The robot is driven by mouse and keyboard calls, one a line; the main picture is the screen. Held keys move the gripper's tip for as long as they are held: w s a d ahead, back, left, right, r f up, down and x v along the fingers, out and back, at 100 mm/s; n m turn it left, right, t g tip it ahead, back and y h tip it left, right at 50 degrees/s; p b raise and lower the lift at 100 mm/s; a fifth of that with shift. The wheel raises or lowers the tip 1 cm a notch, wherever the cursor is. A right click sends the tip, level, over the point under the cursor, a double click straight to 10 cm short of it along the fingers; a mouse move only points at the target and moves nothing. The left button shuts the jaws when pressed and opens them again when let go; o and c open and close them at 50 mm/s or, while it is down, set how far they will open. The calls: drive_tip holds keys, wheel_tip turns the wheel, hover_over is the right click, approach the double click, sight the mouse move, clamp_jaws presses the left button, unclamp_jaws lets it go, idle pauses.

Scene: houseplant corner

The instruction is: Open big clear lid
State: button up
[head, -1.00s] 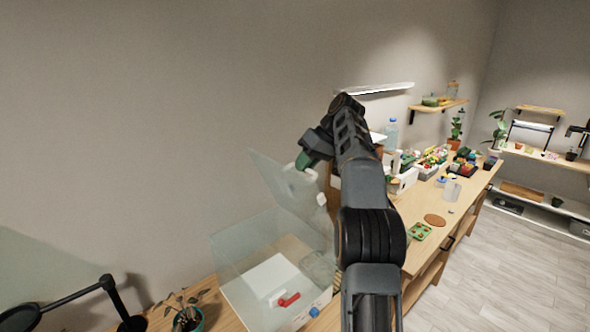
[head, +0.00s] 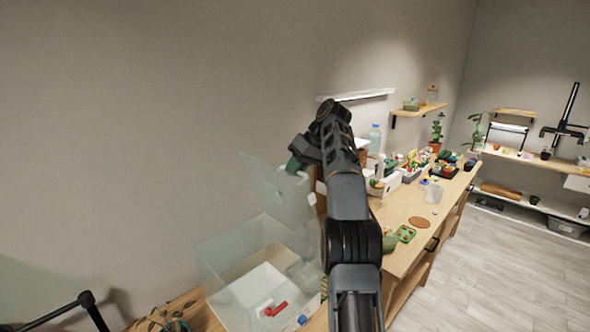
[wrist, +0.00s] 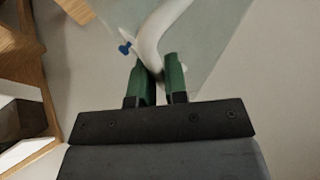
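The big clear lid (head: 270,188) stands raised and steeply tilted above its clear box (head: 222,262). It also shows in the wrist view as a pale green sheet (wrist: 218,22). My gripper (head: 294,166) is at the lid's upper part in the head view, partly hidden by my arm. In the wrist view its two green fingers (wrist: 158,80) are close together on either side of the lid's white curved handle (wrist: 150,42). The handle runs into the gap between them. The exact contact is hard to see.
A white board and a red piece (head: 278,308) lie in the box. A wooden bench (head: 405,262) with several small items stands to the right. A potted plant (head: 165,322) is in front at left. The floor (head: 500,262) at right is clear.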

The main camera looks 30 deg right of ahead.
drive_tip(key=shift+o, duration=1.4)
drive_tip(key=shift+w+d+f, duration=0.3)
drive_tip(key=shift+w+f, duration=0.05)
drive_tip(key=shift+f, duration=0.15)
drive_tip(key=shift+o, duration=0.8)
drive_tip(key=shift+s+a+r, duration=0.1)
drive_tip(key=shift+r, duration=0.1)
drive_tip(key=shift+a, duration=0.2)
